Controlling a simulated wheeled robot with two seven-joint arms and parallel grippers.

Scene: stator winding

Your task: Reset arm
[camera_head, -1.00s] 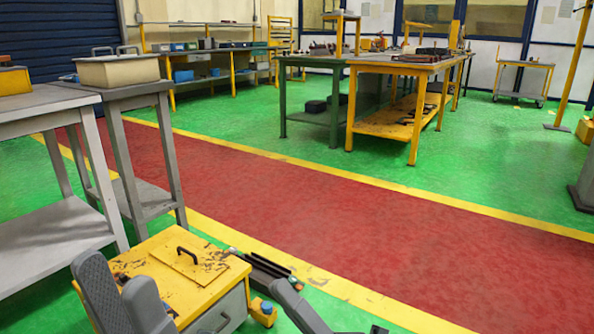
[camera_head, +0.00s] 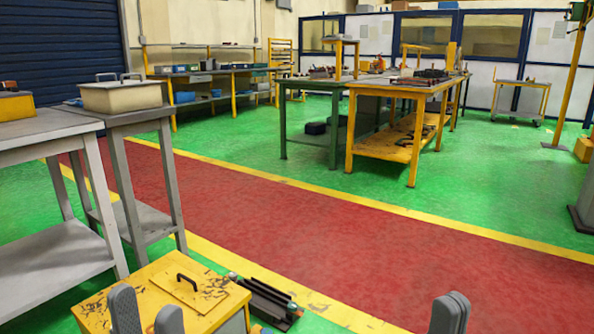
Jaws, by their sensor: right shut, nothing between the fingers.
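My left gripper (camera_head: 147,318) shows at the bottom edge, with two grey fingers standing apart and nothing seen between them. It is in front of the yellow-topped cabinet (camera_head: 207,283). My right gripper (camera_head: 450,312) shows at the bottom right, its grey fingers close together and empty, in front of the red floor lane. The lower parts of both grippers and both arms are out of the picture.
Grey tables (camera_head: 62,126) stand at the left, one bearing a cream box (camera_head: 122,97). A dark railed object (camera_head: 268,297) is beside the cabinet. A yellow workbench (camera_head: 425,87) stands farther back. The red lane (camera_head: 300,245) is clear.

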